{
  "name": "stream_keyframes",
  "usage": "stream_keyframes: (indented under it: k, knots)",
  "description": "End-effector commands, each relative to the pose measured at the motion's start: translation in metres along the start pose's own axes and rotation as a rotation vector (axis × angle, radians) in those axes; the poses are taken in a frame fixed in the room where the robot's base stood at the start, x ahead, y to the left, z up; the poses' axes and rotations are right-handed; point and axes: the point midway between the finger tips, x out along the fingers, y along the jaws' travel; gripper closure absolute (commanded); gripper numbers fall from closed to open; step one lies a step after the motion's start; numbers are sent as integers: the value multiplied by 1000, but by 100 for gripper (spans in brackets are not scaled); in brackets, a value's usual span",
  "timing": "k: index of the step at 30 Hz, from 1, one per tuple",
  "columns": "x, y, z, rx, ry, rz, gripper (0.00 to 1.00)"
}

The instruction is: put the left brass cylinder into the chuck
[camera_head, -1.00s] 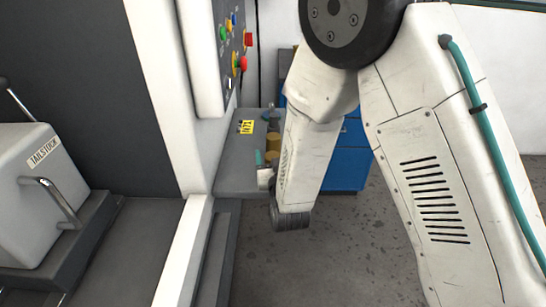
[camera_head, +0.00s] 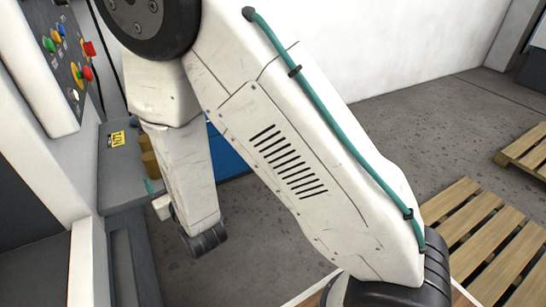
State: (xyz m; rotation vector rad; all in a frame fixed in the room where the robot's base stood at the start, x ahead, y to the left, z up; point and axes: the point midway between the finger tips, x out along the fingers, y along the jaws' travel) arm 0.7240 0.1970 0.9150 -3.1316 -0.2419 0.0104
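Brass cylinders (camera_head: 150,164) stand on the grey ledge, close together, partly covered by my arm; I cannot separate them clearly. My gripper (camera_head: 154,187) is mostly hidden at the end of my arm. Only a small teal piece and a pale block show there, just below the brass in the picture. Whether its fingers are open or shut, or touch any brass, cannot be seen. The chuck is not in view.
The grey ledge (camera_head: 115,170) carries a yellow label (camera_head: 117,138). A control panel (camera_head: 68,50) with coloured buttons is at upper left. A blue cabinet (camera_head: 228,158) stands behind my arm. Wooden pallets (camera_head: 470,235) lie at right. Grey floor between is clear.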

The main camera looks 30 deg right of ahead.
Motion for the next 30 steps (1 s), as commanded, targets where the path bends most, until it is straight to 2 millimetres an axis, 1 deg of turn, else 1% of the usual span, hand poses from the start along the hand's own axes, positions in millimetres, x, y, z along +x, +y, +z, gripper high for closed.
stream_keyframes:
  k: [4,8,11,14,17,20,23,24,26,27,29,30]
  knots:
    - [9,10,-13,31,-68,7,36]
    - [16,28,-35,80,-217,5,36]
    - [11,44,-54,111,-353,-4,36]
    - [-4,60,-73,130,-489,-16,36]
    - [-29,78,-91,137,-623,-25,36]
    - [-63,97,-110,136,-756,-28,36]
    - [-105,116,-127,129,-889,-20,36]
    - [-124,125,-133,124,-942,-13,36]
    - [-155,136,-143,118,-1023,0,36]
    - [-177,144,-149,115,-1077,12,36]
    - [-210,154,-157,110,-1155,32,36]
    - [-231,160,-162,108,-1203,46,36]
